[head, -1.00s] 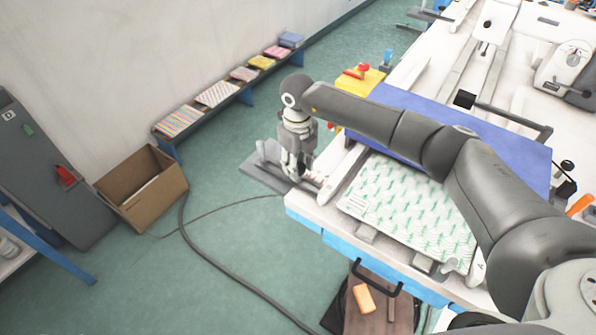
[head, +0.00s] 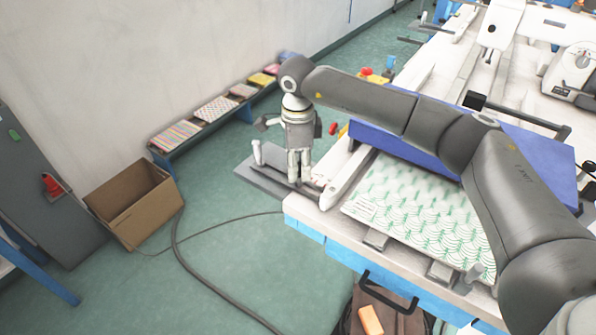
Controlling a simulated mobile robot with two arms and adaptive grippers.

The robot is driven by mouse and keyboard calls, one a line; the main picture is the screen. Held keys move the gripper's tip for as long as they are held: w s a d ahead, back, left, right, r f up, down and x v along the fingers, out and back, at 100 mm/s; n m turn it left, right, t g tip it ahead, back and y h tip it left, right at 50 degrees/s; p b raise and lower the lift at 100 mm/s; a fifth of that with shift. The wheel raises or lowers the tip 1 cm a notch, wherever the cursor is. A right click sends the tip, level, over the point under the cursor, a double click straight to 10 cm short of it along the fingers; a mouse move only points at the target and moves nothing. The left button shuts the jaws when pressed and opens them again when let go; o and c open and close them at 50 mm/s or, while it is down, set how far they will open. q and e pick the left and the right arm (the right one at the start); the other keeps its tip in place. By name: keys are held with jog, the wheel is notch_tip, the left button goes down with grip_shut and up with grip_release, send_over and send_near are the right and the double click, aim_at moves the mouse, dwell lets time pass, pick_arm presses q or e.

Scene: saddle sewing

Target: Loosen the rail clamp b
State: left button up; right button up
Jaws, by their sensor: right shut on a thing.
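My right gripper (head: 299,178) points down at the far left corner of the sewing table. Its fingers are shut at the end of a pale rail (head: 347,172), on what appears to be rail clamp b. The gripper hides most of the clamp, so I cannot tell how tight it is. A grey upright lever-like piece (head: 257,152) stands just left of the fingers, on a dark flat plate (head: 262,178). My left gripper is not in view.
A patterned green-and-white panel (head: 420,205) and a blue slab (head: 415,147) lie right of the rail, under my right arm. An open cardboard box (head: 135,205) and a cable (head: 180,255) are on the floor. A low bench (head: 190,135) carries fabric stacks.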

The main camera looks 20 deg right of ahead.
jog(key=shift+n+b, duration=0.85)
jog(key=shift+n, duration=0.85)
jog(key=o, duration=1.1)
jog(key=shift+c, duration=0.2)
notch_tip(320, 180, up, 12)
